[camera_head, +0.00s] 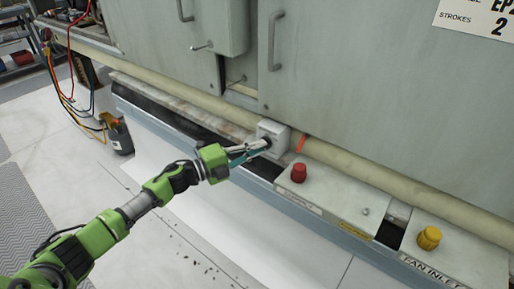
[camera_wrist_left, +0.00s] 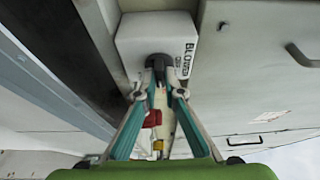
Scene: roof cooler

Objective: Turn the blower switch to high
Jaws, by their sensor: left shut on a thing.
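The blower switch is a pale grey box (camera_head: 275,133) on the ledge at the foot of the grey cabinet, in the middle of the head view. In the left wrist view the same box (camera_wrist_left: 140,38) is at the top, with "BLOWER" lettering on its right side. A dark knob (camera_wrist_left: 158,62) sticks out of its face. My left gripper (camera_head: 263,145) reaches in from the left and is shut on this knob; its fingertips (camera_wrist_left: 160,78) cover part of it. The knob's pointer and setting marks cannot be read. My right gripper is not in view.
A red button (camera_head: 298,172) and a yellow knob (camera_head: 429,238) sit on grey boxes to the right along the ledge. A beige pipe (camera_head: 340,160) runs behind them. Cabinet door handles (camera_head: 275,40) stick out above. The floor in front is largely clear.

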